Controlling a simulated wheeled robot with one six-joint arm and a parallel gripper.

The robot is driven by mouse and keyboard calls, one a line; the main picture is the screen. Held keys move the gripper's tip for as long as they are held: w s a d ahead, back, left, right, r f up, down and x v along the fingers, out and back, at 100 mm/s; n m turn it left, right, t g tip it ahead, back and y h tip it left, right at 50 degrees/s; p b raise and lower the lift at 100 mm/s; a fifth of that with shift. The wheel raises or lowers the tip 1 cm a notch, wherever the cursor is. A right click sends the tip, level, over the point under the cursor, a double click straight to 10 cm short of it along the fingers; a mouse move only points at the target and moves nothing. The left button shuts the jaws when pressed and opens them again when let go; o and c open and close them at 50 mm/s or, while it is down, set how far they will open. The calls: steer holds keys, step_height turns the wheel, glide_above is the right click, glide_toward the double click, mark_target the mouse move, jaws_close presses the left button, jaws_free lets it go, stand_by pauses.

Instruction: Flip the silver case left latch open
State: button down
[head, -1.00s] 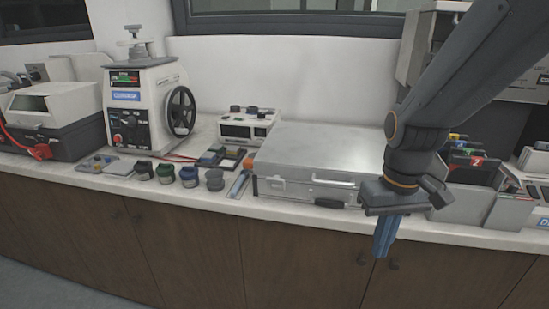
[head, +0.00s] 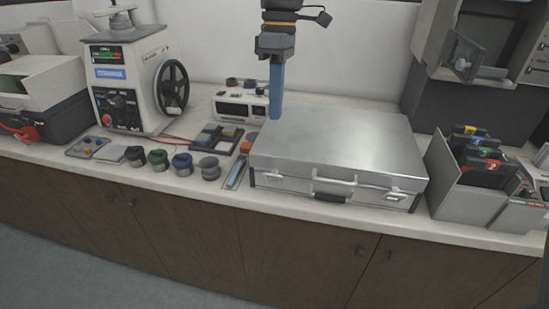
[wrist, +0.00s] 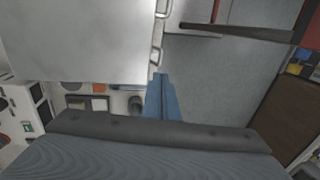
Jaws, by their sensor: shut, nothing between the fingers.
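The silver case (head: 340,140) lies flat and closed on the counter, its front facing me. Its left latch (head: 274,176) is on the front face near the left end, and it looks closed against the case. A dark handle (head: 330,197) and the right latch (head: 394,195) are farther right. My gripper (head: 275,116) points down with its blue fingers together and empty, raised above the case's left end. In the wrist view the fingertips (wrist: 160,76) appear beside the case's front edge, near metal fittings (wrist: 155,57). No contact shows.
Left of the case stand several small jars (head: 182,164), an orange cap (head: 246,146) and a white control box (head: 240,105). A press with a handwheel (head: 172,88) stands farther left. A grey bin (head: 455,190) stands close on the right. Space in front of the counter is free.

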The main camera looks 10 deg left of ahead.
mark_target(272, 176)
step_height(272, 176, down, 14)
steer(key=s+p, duration=0.2)
steer(key=p, duration=0.2)
steer(key=shift+s+r, duration=0.15)
steer(key=shift+s, duration=0.25)
steer(key=shift+s+a+t, duration=0.1)
steer(key=shift+s+t, duration=0.4)
steer(key=shift+t, duration=0.9)
steer(key=s, duration=0.1)
steer(key=s+f, duration=0.1)
steer(key=s+f+p, duration=0.1)
steer(key=shift+s+a+f, duration=0.1)
steer(key=shift+s+f, duration=0.15)
steer(key=shift+s, duration=0.1)
steer(key=shift+w, duration=0.1)
steer(key=shift+w+r, duration=0.15)
steer(key=shift+w, duration=0.55)
steer(key=shift+r, duration=0.1)
